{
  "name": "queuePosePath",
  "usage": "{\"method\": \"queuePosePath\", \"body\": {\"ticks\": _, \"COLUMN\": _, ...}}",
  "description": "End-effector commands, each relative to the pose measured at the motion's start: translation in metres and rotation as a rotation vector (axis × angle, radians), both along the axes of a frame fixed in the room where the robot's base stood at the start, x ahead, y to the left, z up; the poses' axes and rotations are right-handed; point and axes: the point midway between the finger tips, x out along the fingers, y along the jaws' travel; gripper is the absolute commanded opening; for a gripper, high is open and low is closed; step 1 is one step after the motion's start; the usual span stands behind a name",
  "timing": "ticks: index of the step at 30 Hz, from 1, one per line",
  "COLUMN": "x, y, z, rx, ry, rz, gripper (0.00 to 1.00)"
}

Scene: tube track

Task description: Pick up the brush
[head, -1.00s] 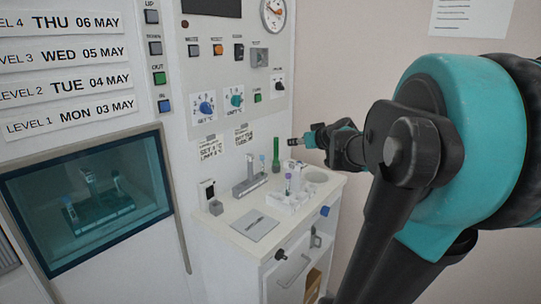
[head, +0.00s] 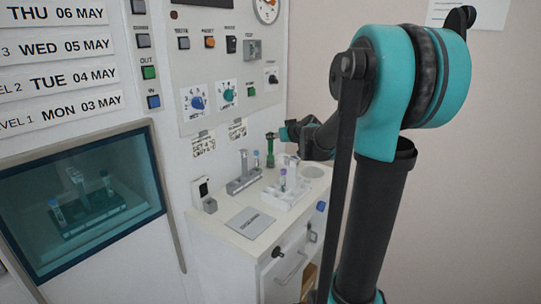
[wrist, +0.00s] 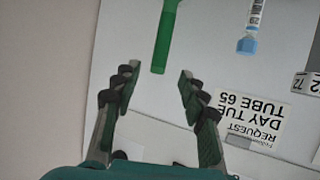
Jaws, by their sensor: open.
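The green brush (head: 270,156) stands upright at the back of the white counter in the head view. In the wrist view its green handle (wrist: 164,38) points down toward my gripper, and its upper part is cut off by the frame edge. My gripper (wrist: 157,86) is open and empty, with its two fingers apart. The handle's end lies just beyond the fingertips, roughly between them, and no contact shows. In the head view my gripper (head: 284,133) is small and close to the brush's top.
A blue-capped tube (wrist: 247,42) is right of the handle in the wrist view. On the counter (head: 222,220) are a grey tube holder (head: 243,183), a white rack (head: 283,199) with tubes and a grey plate (head: 250,222). The control panel wall (head: 225,70) rises behind.

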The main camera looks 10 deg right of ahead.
Motion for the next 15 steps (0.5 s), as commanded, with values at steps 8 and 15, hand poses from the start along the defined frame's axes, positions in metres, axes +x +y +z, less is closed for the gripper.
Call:
{"method": "queuePosePath", "body": {"ticks": 8, "x": 0.014, "y": 0.004, "z": -0.005, "rx": 0.000, "ry": -0.001, "rz": 0.000, "gripper": 0.43}}
{"method": "queuePosePath", "body": {"ticks": 15, "x": 0.042, "y": 0.012, "z": -0.015, "rx": -0.001, "ry": 0.000, "rz": 0.001, "gripper": 0.43}}
